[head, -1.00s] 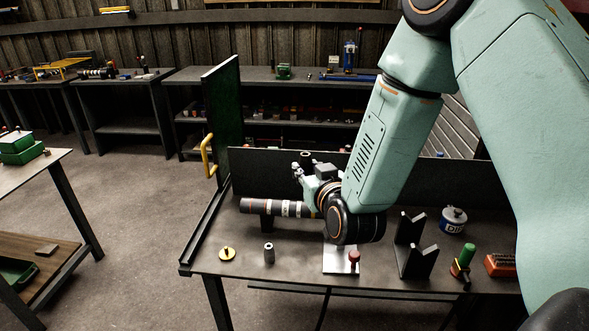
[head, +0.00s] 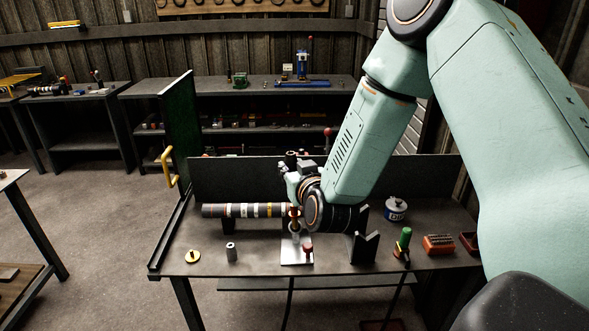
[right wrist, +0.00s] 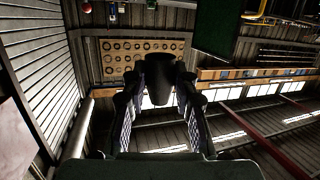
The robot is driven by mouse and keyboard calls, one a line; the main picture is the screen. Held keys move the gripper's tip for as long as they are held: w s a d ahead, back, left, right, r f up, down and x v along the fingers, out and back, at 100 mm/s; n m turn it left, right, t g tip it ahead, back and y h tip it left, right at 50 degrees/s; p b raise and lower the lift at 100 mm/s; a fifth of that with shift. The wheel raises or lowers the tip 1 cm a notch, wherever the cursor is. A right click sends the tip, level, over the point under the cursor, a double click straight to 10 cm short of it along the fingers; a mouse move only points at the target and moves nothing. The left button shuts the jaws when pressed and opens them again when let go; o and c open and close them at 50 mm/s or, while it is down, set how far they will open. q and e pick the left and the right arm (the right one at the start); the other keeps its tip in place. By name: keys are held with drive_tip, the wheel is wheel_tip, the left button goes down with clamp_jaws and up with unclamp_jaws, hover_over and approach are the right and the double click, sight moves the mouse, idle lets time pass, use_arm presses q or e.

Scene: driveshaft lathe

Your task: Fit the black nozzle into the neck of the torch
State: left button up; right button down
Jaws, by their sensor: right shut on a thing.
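My right gripper (head: 291,168) is shut on the black nozzle, just above the front table. In the right wrist view, the dark, tapered nozzle (right wrist: 160,80) sits between the two fingers, with roof and wall behind it. In the head view the nozzle is too small and dark to make out surely. A copper-coloured upright part (head: 295,216), probably the torch's neck, stands over a bright metal plate (head: 291,259), close beside and below my right wrist. The wrist hides some of it. The nozzle and this part appear apart. My left gripper is not in view.
A banded dark shaft (head: 245,210) lies left of the wrist. A dark V-block (head: 362,250), a tin (head: 395,209), a green-handled tool (head: 404,240) and a red box (head: 438,244) stand right. A brass disc (head: 193,257) and grey cylinder (head: 231,253) stand front left.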

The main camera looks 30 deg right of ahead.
drive_tip(key=shift+w, duration=0.1)
drive_tip(key=shift+w+f, duration=0.15)
drive_tip(key=shift+w, duration=0.05)
drive_tip(key=shift+w+d+f, duration=0.2)
drive_tip(key=shift+d+f, duration=0.1)
drive_tip(key=shift+d, duration=0.15)
drive_tip(key=shift+s+a+f+b, duration=0.35)
drive_tip(key=shift+s+f+b, duration=0.15)
drive_tip(key=shift+f+b, duration=0.3)
drive_tip(key=f, duration=0.1)
drive_tip(key=f+b, duration=0.2)
drive_tip(key=shift+w+d+f, duration=0.2)
drive_tip(key=shift+w+d, duration=0.15)
drive_tip(key=shift+s+f+b, duration=0.1)
drive_tip(key=shift+f+b, duration=0.1)
drive_tip(key=shift+b, duration=0.1)
drive_tip(key=shift+s, duration=0.15)
drive_tip(key=shift+a+r, duration=0.1)
drive_tip(key=shift+a, duration=0.15)
drive_tip(key=shift+d, duration=0.2)
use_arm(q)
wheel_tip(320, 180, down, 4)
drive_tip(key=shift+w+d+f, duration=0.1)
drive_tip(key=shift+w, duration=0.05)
use_arm(e)
drive_tip(key=shift+s+a, duration=0.2)
drive_tip(key=shift+a, duration=0.1)
